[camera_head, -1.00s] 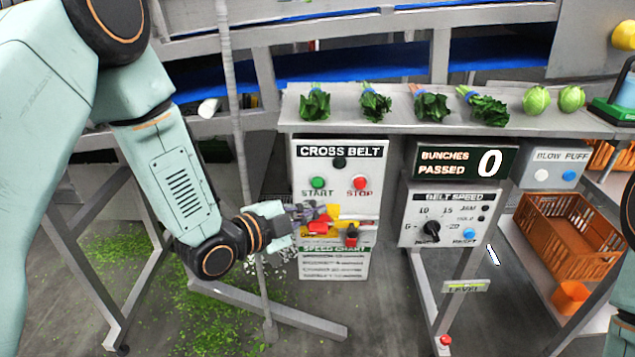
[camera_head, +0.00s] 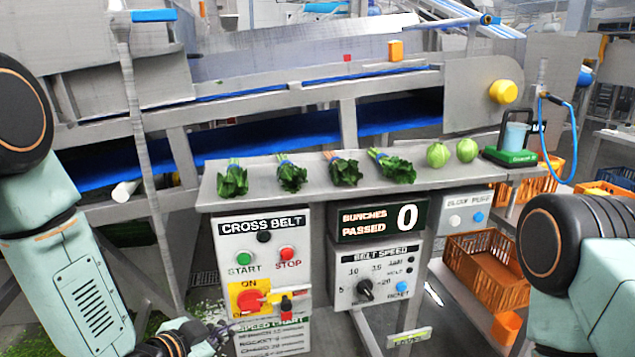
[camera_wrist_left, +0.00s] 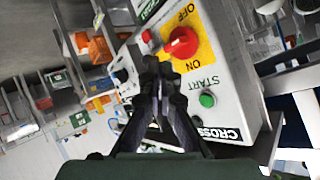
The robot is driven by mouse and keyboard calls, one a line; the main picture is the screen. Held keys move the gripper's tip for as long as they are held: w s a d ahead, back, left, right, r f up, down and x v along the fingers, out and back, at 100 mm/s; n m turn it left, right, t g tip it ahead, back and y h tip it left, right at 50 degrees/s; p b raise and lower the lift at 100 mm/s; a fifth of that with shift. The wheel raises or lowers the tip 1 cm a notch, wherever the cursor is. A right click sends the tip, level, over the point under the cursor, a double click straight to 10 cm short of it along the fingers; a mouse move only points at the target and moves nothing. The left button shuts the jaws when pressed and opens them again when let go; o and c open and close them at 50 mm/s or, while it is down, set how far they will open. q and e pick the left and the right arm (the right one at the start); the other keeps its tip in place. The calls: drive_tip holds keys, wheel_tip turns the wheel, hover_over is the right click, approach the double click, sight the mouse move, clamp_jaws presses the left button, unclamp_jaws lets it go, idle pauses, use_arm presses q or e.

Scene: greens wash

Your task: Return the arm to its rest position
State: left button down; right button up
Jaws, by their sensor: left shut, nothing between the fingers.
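My left gripper (camera_head: 212,333) is low at the left in the head view, beside the lower left edge of the CROSS BELT control box (camera_head: 228,290). It is shut and empty. In the left wrist view its fingers (camera_wrist_left: 160,68) meet in front of the box, close to the red rotary switch (camera_wrist_left: 181,43) on its yellow ON/OFF plate. I cannot tell whether they touch the box. My right arm (camera_head: 580,270) shows at the right edge of the head view; its gripper is out of view.
A steel shelf (camera_head: 330,193) above the boxes carries several green bunches (camera_head: 290,175) and two round heads (camera_head: 438,154). The BELT SPEED box (camera_head: 375,275) stands to the right. An orange crate (camera_head: 487,268) is farther right. A steel post (camera_head: 145,150) rises near my left arm.

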use_arm(q)
drive_tip(key=s+a+f+n+g+y, duration=0.1)
drive_tip(key=s+f+n+g, duration=0.2)
drive_tip(key=s+f, duration=0.3)
drive_tip(key=s+a+f+n+g+y, duration=0.1)
drive_tip(key=s+f+n+g, duration=0.2)
drive_tip(key=s, duration=1.2)
drive_tip(key=s+a+f+n+g+y, duration=0.1)
drive_tip(key=s+f+n+g+y, duration=0.1)
drive_tip(key=s+f+g, duration=0.3)
drive_tip(key=s+f+n, duration=0.1)
drive_tip(key=s+f, duration=0.2)
drive_tip(key=s, duration=0.3)
drive_tip(key=shift+s+a+f+n, duration=0.25)
drive_tip(key=shift+a+f+n, duration=0.05)
drive_tip(key=shift+f, duration=0.1)
drive_tip(key=shift+a, duration=0.1)
